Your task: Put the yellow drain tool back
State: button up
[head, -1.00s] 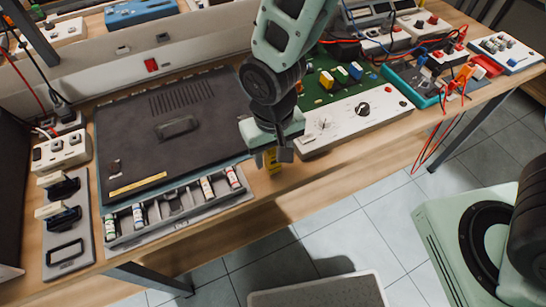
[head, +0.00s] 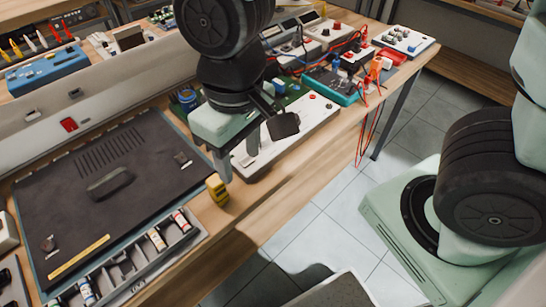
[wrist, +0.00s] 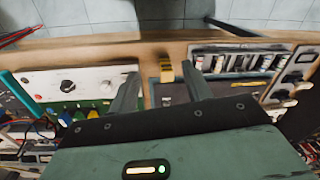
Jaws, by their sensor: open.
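The yellow drain tool (head: 217,189), a small block-like piece, stands on the wooden bench near its front edge. It sits between the dark mat and the white-fronted green board. In the wrist view the yellow tool (wrist: 166,71) shows between and beyond the fingertips. My gripper (head: 252,148) is open and empty, with its fingers spread. The wrist view shows both gripper fingers (wrist: 160,73) with a clear gap.
The dark mat (head: 150,150) lies to the left, with a grey compartment tray (head: 180,240) of small bottles along its front. The white-fronted board (head: 290,140) lies to the right, near my gripper. Red cables (head: 372,130) hang over the bench edge farther right.

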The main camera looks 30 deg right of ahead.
jog(key=s+d+r+n, duration=0.1)
jog(key=s+d+n, duration=0.1)
jog(key=s+d, duration=0.2)
jog(key=shift+s+r, duration=0.3)
jog(key=shift+s, duration=0.3)
